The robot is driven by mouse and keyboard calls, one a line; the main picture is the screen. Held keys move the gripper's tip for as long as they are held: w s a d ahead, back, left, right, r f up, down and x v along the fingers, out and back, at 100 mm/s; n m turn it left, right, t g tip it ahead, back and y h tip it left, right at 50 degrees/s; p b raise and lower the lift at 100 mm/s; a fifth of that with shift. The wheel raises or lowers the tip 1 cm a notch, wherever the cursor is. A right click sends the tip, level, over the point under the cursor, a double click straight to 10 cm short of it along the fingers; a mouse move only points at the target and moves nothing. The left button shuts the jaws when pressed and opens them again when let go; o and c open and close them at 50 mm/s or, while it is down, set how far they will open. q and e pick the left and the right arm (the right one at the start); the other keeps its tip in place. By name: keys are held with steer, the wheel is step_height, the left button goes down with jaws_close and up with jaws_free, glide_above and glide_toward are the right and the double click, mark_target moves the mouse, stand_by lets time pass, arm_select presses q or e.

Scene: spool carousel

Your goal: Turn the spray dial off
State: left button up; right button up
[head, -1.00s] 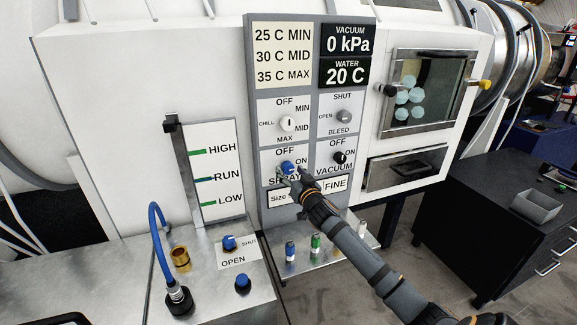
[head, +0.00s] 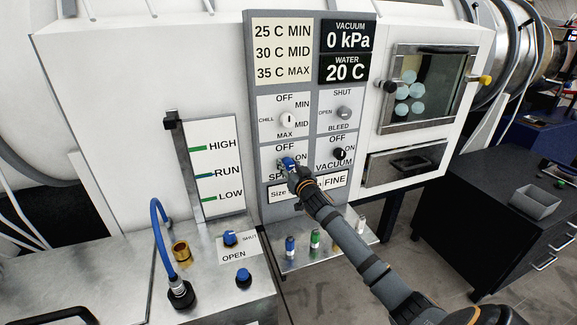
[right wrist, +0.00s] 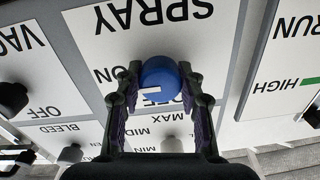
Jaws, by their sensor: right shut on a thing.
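The blue spray dial (head: 288,162) is on the grey control panel (head: 266,214), under the OFF and ON labels. My right gripper (head: 291,168) reaches it from below right and is shut on it. In the right wrist view, the panel appears upside down and the dial (right wrist: 161,74) sits between the two fingers (right wrist: 160,84). The dial's white mark shows on its lower left part, on the side of the ON label. My left gripper is not in view.
The black vacuum dial (head: 339,155) is just right, and the white chill dial (head: 288,120) is above. A metal shelf (head: 300,262) with small coloured parts lies below the panel. A blue hose (head: 156,232) stands at lower left.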

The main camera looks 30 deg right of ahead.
steer(key=shift+n, duration=0.4)
steer(key=n+p, duration=0.2)
steer(key=shift+r+n, duration=0.15)
steer(key=shift+n, duration=0.25)
steer(key=n+p, duration=0.2)
steer(key=n, duration=0.3)
steer(key=n+p, duration=0.2)
steer(key=n, duration=0.2)
steer(key=shift+n, duration=0.4)
steer(key=shift+n+g+p, duration=0.3)
steer(key=shift+n+p, duration=0.6)
steer(key=shift+n, duration=1.2)
steer(key=shift+f, duration=0.2)
steer(key=o, duration=1.2)
steer(key=shift+a, duration=0.1)
